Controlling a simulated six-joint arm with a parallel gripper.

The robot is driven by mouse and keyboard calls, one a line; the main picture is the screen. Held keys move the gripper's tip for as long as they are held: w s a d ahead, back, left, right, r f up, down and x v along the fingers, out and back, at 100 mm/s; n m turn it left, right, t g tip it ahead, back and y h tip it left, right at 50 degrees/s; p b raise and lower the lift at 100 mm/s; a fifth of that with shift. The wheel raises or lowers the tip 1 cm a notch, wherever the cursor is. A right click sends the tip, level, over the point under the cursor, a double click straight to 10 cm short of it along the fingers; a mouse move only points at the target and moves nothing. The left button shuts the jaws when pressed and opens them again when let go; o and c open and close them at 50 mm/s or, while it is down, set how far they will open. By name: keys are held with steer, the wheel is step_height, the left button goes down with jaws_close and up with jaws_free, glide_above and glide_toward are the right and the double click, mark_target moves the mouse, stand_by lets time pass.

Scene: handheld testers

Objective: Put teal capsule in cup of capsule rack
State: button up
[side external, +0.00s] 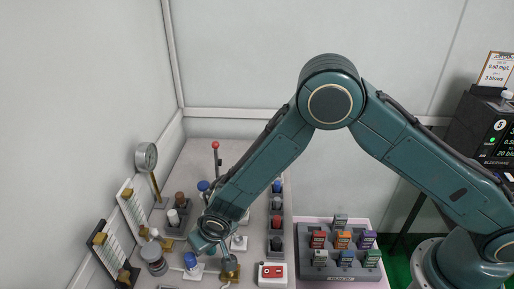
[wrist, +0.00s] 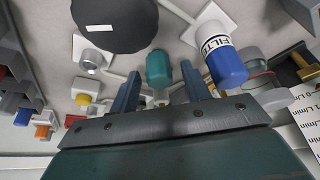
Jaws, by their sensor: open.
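The teal capsule (wrist: 158,68) shows in the wrist view between and just beyond the fingertips of my gripper (wrist: 160,72). The two fingers stand apart, one on each side of it, and none visibly presses on it. A pale part shows below the capsule between the fingers. In the side view my gripper is mostly hidden behind my wrist, and I cannot make out the teal capsule. A narrow grey rack (side external: 276,232) with a row of cups holds blue, dark and red-topped pieces to the right of my wrist. It looks like the capsule rack, but I cannot confirm this.
A blue capsule marked FILTER (wrist: 222,62) stands close to the right finger. A dark disc (wrist: 115,22) lies beyond the left finger. A grey tray (side external: 308,272) of coloured testers, a red-and-white box (side external: 272,275) and a round gauge (side external: 146,157) stand around the bench.

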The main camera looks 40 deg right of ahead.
steer(key=v, duration=1)
steer(key=shift+s+r, duration=0.1)
stand_by(0.5)
